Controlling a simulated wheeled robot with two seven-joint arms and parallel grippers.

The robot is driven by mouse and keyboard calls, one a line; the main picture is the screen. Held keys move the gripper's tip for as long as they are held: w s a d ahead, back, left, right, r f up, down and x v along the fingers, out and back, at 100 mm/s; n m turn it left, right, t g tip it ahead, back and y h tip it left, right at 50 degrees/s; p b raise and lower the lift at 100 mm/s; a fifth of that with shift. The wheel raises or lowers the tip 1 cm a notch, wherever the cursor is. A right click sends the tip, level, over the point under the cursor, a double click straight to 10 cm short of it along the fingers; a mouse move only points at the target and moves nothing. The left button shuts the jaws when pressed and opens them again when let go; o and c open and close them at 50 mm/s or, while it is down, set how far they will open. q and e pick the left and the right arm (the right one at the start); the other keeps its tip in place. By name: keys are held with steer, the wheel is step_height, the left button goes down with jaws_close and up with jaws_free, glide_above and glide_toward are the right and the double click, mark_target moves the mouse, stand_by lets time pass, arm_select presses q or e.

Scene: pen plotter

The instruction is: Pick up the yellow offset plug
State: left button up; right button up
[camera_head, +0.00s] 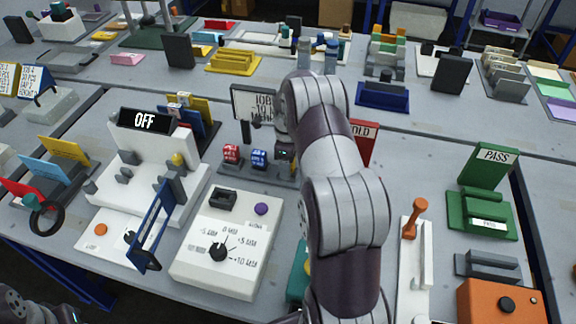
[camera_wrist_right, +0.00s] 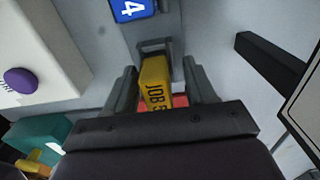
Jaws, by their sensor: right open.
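A yellow block (camera_wrist_right: 155,82) with dark lettering that reads "JOB" shows in the right wrist view. It lies between the two fingers of my right gripper (camera_wrist_right: 160,76), which is open, with grey visible on both sides. I cannot tell whether the fingers touch it. In the head view my right gripper (camera_head: 284,152) is mostly hidden by my right arm, at the grey rack (camera_head: 238,172). A yellow piece (camera_wrist_right: 34,166) on a teal base (camera_wrist_right: 40,135) shows at the wrist view's lower left. I cannot tell for certain which is the offset plug. My left gripper is not in view.
A blue block (camera_wrist_right: 132,8) and a red block (camera_head: 231,153) are in the same rack. A white dial box (camera_head: 226,272) stands in front of it. A dark-framed sign (camera_head: 254,103) stands behind. The white machine marked OFF (camera_head: 150,143) is to the left.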

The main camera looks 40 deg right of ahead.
steer(key=shift+a+r, duration=0.15)
steer(key=shift+c, duration=1.3)
jaws_close()
